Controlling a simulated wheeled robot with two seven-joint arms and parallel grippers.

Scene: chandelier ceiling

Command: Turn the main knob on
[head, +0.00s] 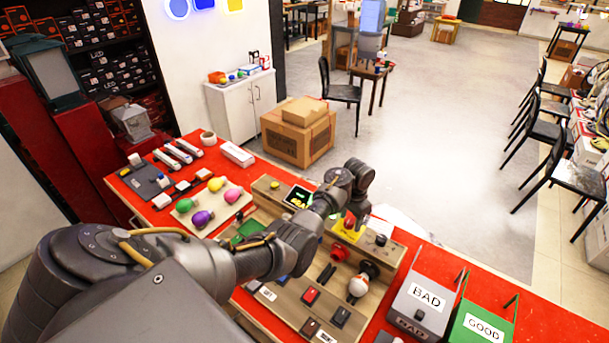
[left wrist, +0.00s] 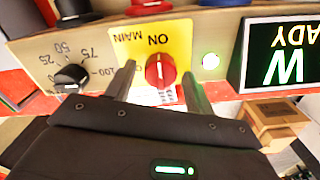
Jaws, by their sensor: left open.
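The main knob (left wrist: 160,71) is red and sits on a yellow plate (left wrist: 181,42) marked MAIN and ON, upside down in the left wrist view. My left gripper (left wrist: 158,75) is open, with one finger on each side of the knob and a visible gap to it. The knob's ridge points roughly toward the ON mark in this view; its exact setting is hard to tell. In the head view my left gripper (head: 351,217) reaches over the yellow plate (head: 346,233) and mostly hides the knob. My right gripper does not show.
A black dial (left wrist: 71,77) and a lit indicator (left wrist: 210,61) flank the knob, beside a green-lettered display (left wrist: 284,55). A red button (head: 339,252) and a bulb (head: 358,287) are close by. BAD (head: 428,292) and GOOD (head: 484,324) bins stand right.

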